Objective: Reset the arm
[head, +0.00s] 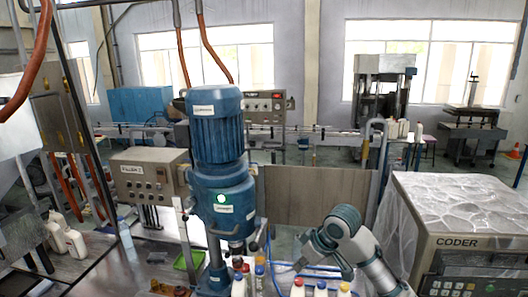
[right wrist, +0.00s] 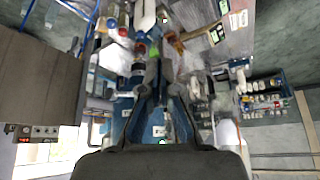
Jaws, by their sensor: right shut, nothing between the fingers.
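My right arm (head: 345,240) comes in from the lower right of the head view, bent, with its end toward the bottles at the bottom middle. In the right wrist view the dark fingers of my right gripper (right wrist: 164,70) are shut with nothing held between them. Behind them are the blue filling machine and bottles, seen tilted. The blue filling machine (head: 222,205) stands just left of the arm in the head view, apart from it. My left gripper is not in view.
Several capped bottles (head: 298,288) stand below and left of my right arm. A coder box (head: 470,255) fills the right side, close to the arm. A filler control box (head: 150,176) stands left of the blue machine, with white bottles (head: 75,242) further left.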

